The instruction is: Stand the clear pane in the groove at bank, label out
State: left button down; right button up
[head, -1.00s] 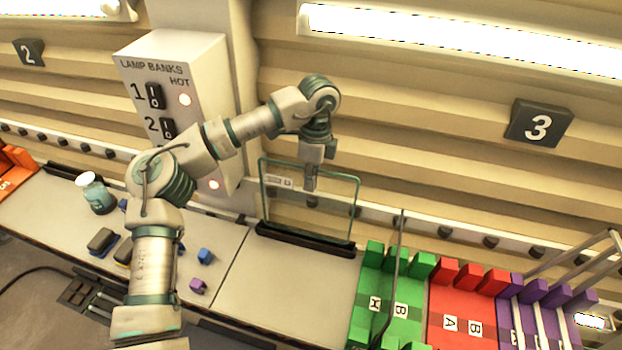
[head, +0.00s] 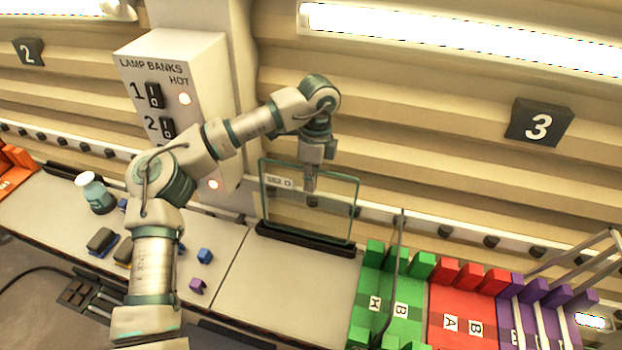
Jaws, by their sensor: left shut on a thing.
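The clear pane (head: 335,212) has a green edge and stands upright over the black grooved base (head: 305,244) at the back of the bench. Its lower edge meets the base; I cannot tell how deep it sits in the groove. A white label (head: 279,182) is at the pane's upper left, with its marking facing me. My left gripper (head: 310,184) points down at the pane's top edge, near the middle, and is shut on the pane. My right gripper is not in view.
A lamp-bank box (head: 205,75) with switches stands behind my left arm. Green (head: 370,285), red (head: 455,310) and purple racks stand at right. The bench before the base (head: 285,295) is clear.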

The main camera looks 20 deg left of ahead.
pick_arm(q)
jog(key=shift+s+f+b, duration=0.15)
jog(key=shift+f+b, duration=1)
jog(key=shift+f, duration=0.15)
dwell(1.3)
jog(key=c, duration=1.2)
grip_release()
jog(key=shift+s, duration=0.1)
jog(key=shift+c, duration=0.2)
notch_tip(320, 180, up, 12)
jog(key=w, duration=0.1)
jog(key=shift+w+d, duration=0.35)
jog(key=shift+a+f, duration=0.1)
